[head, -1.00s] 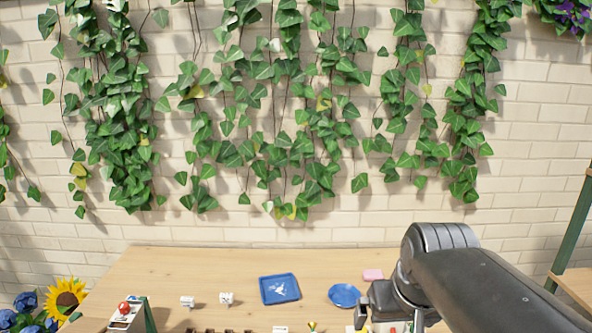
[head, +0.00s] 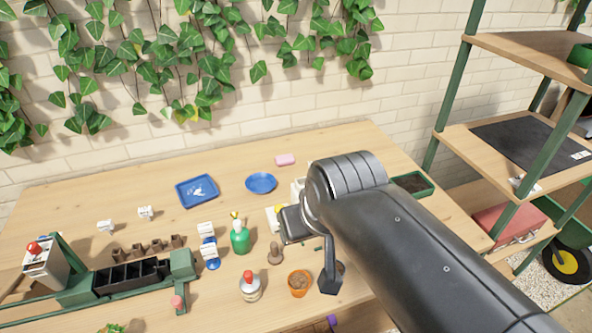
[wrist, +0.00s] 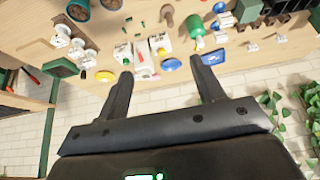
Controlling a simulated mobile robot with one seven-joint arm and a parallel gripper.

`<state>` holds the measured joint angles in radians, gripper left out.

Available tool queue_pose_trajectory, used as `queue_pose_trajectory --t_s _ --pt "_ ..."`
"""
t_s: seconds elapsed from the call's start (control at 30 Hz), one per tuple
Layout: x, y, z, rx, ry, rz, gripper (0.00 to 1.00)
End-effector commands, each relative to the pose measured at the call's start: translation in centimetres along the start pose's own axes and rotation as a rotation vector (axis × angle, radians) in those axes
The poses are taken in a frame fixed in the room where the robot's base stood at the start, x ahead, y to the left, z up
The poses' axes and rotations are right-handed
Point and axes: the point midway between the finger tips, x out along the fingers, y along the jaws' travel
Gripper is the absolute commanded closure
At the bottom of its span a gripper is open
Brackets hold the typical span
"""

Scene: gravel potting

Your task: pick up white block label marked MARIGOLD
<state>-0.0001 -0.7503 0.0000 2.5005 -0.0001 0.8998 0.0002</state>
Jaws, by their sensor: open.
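Several small white blocks stand on the wooden table; I cannot read any of their labels, so I cannot tell which one is marked MARIGOLD. In the head view, two are at the back left, a left one (head: 105,226) and a right one (head: 145,212). Two more white blocks (head: 207,230) sit on blue bases near the green bottle. In the wrist view, white blocks show at the top left (wrist: 60,30) and near the middle (wrist: 158,42). My gripper (wrist: 160,65) is open and empty above the table; my arm hides part of the table in the head view.
A blue tray (head: 181,193), a blue plate (head: 262,183) and a pink block (head: 285,160) lie at the back. A green bottle (head: 240,239), a terracotta pot (head: 299,284) and a black planter (head: 130,275) stand nearer. Shelves (head: 500,150) are at the right.

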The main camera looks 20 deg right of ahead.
Motion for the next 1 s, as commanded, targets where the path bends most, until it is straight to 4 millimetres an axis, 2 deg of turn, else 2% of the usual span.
queue_pose_trajectory --t_s 0.23,0.37,0.67,0.87,1.0 --pt "0.0 0.0 -0.2 0.0 -0.002 0.001 0.38" --pt "0.2 0.3 -1.6 -0.004 -0.021 0.006 0.38" --pt "2.3 1.8 -9.1 -0.025 -0.118 0.024 0.38" --pt "5.3 3.4 -14.1 -0.04 -0.187 0.03 0.38" --pt "8.1 4.7 -17.2 -0.049 -0.234 0.03 0.38"
